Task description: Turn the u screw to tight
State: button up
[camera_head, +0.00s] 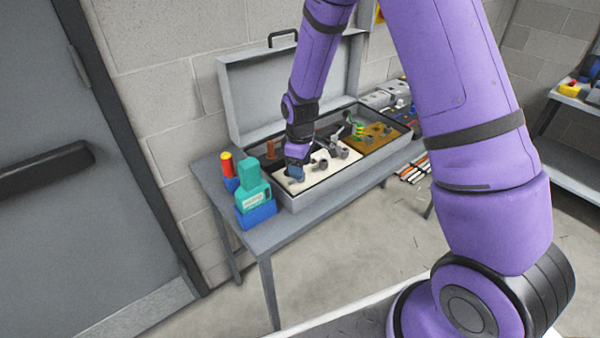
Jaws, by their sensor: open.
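A cream board (299,187) lies in an open grey case (340,189) on a grey table. Several small dark screws or knobs (342,152) stand on the board. Any letters on them are too small to read, so I cannot tell which one is the u screw. My gripper (295,177) points down at the board's left end, left of the visible knobs. It is open. Its fingers look blue-grey and small here, and they hide whatever is right beneath them. I cannot tell whether they touch anything.
The raised case lid (262,95) stands behind my gripper. A teal bottle (252,188) and a red-and-yellow cylinder (228,164) stand on the table (290,235) left of the case. A brown board (372,143) with parts lies right of the cream one.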

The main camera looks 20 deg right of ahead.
jog(key=shift+f, duration=1.45)
jog(key=c, duration=0.8)
